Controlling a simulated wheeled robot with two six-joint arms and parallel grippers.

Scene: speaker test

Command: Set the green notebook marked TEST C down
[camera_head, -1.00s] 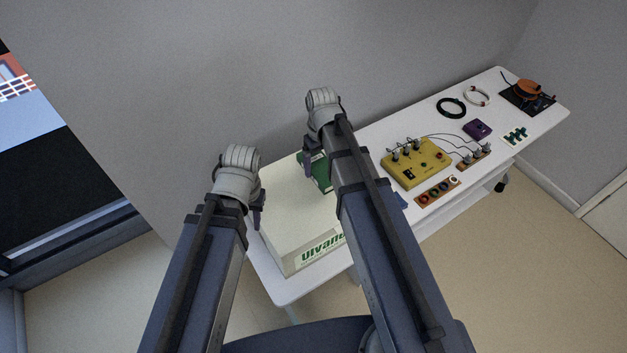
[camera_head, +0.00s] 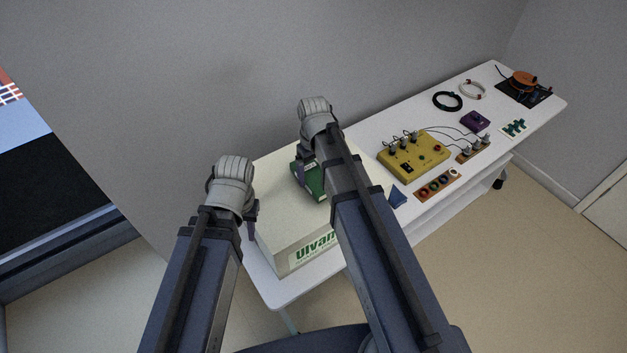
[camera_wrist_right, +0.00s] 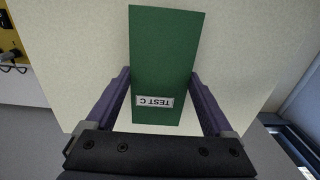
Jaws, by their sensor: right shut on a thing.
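The green notebook (camera_head: 312,188) is in my right gripper (camera_head: 304,172), over the top of a large pale box (camera_head: 272,215) on the white table. In the right wrist view the notebook (camera_wrist_right: 165,55) lies between the two purple fingers (camera_wrist_right: 158,74), its TEST C label upside down near the palm. The pale box top lies behind it. I cannot tell whether the notebook touches the box. My left gripper (camera_head: 252,222) hangs by the box's left side; its fingers are mostly hidden behind my wrist.
Right of the box are a yellow device (camera_head: 413,158) with knobs and wires, a blue piece (camera_head: 398,196) and a strip of coloured rings (camera_head: 437,186). Farther back lie a purple box (camera_head: 474,120), a black cable coil (camera_head: 447,101) and an orange reel (camera_head: 523,79). A wall runs behind the table.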

